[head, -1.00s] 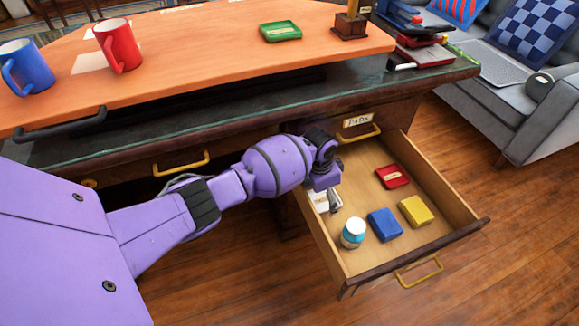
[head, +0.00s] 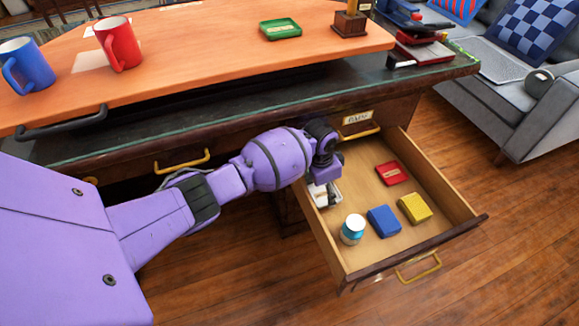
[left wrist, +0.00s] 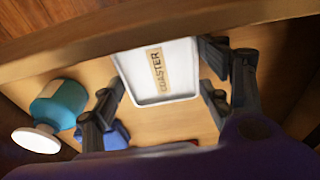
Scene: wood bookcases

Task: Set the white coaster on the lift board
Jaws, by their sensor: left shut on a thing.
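The white coaster (head: 331,188) is in my left gripper (head: 324,187), at the back left of the open drawer. In the left wrist view the white coaster (left wrist: 180,58), labelled COASTER, sits between the two dark fingers of my left gripper (left wrist: 160,88). The hand hides part of it in the head view, and whether it clears the drawer floor is hard to tell. The lift board (head: 200,58) is the orange raised top over the desk, with a black handle at its front left. My right gripper is not in view.
The drawer (head: 440,238) also holds a red coaster (head: 393,173), a blue block (head: 384,221), a yellow block (head: 415,208) and a white-capped teal jar (head: 352,230). On the board are blue and red mugs (head: 119,45) and a green coaster (head: 280,29). The board's middle is clear.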

